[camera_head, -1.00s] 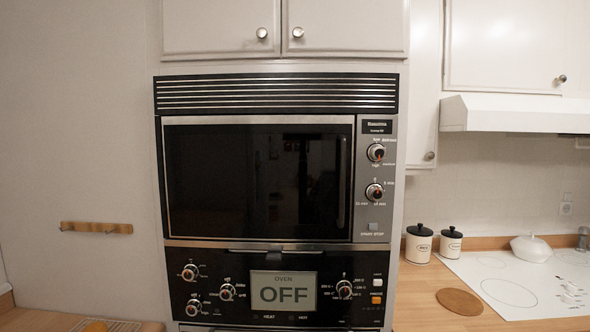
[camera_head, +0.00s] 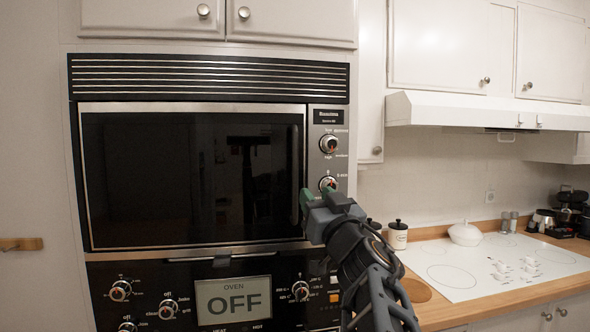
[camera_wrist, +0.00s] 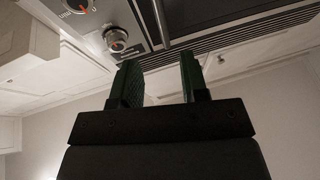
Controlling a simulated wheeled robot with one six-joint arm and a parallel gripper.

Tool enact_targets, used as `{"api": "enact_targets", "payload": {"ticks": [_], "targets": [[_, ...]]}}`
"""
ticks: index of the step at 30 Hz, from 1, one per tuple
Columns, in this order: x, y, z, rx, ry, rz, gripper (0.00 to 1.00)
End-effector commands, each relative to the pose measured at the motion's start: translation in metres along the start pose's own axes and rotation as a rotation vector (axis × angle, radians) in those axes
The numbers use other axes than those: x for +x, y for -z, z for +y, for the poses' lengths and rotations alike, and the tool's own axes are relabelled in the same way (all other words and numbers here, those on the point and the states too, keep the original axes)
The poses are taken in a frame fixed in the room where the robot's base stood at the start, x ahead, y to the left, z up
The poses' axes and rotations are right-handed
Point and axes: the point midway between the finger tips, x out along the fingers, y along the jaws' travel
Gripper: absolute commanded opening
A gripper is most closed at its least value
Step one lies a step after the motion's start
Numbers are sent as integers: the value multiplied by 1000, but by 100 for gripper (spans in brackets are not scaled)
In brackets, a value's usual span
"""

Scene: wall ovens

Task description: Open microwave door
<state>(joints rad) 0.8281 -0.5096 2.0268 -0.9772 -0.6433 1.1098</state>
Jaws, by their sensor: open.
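The microwave door (camera_head: 190,175) is a dark glass panel with a metal frame, and it is shut. A vertical handle strip (camera_head: 295,165) runs along its right edge. My gripper (camera_head: 306,203) has green fingers and is in front of the lower end of this edge, close to the control panel. In the wrist view my gripper (camera_wrist: 160,75) is open with nothing between its fingers. The microwave's edge and the door strip (camera_wrist: 160,18) show above the fingertips there. Whether the fingers touch anything cannot be told. My arm hides part of the lower control panel.
Control knobs (camera_head: 328,144) sit right of the door. Below is an oven panel with an OFF display (camera_head: 234,300). The counter (camera_head: 440,312) at right holds a canister (camera_head: 397,236) and a white cooktop (camera_head: 490,262). Cabinets are above.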

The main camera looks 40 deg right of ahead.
Motion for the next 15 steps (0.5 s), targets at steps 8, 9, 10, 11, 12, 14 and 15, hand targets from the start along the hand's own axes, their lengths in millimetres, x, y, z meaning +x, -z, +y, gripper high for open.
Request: {"api": "enact_targets", "payload": {"ticks": [8, 9, 10, 11, 12, 14, 15], "targets": [[44, 3, 0, 3, 11, 5, 41], [52, 3, 0, 2, 11, 4, 41], [58, 3, 0, 2, 11, 4, 41], [63, 4, 0, 2, 10, 5, 41], [71, 4, 0, 2, 10, 4, 41], [82, 3, 0, 2, 10, 4, 41], [89, 4, 0, 1, 9, 4, 41]]}}
